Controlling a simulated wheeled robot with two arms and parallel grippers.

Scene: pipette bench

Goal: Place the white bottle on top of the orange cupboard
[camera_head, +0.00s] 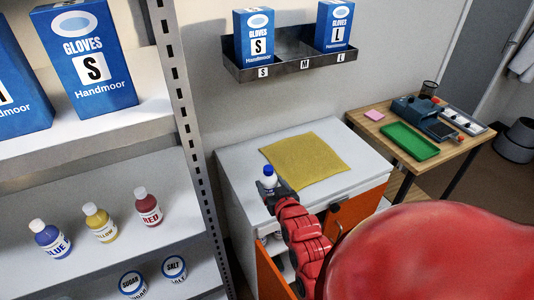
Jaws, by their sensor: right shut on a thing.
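The white bottle (270,171), small with a blue part, is in my right gripper (269,187), which is shut on it. The gripper hides the bottle's lower part. Both appear over the left part of the top of the orange cupboard (236,172), left of a yellow cloth. I cannot tell whether the bottle touches the top. The cupboard has a pale top and orange fronts; its left door stands open, and my red right arm covers part of its front. My left gripper is not in view.
A metal shelf rack (180,110) with blue, yellow and red labelled bottles stands at the left. The yellow cloth (306,159) lies flat on the cupboard top. A wall rack (290,60) holds glove boxes. A wooden table (376,124) with a green tray (409,141) stands at the right.

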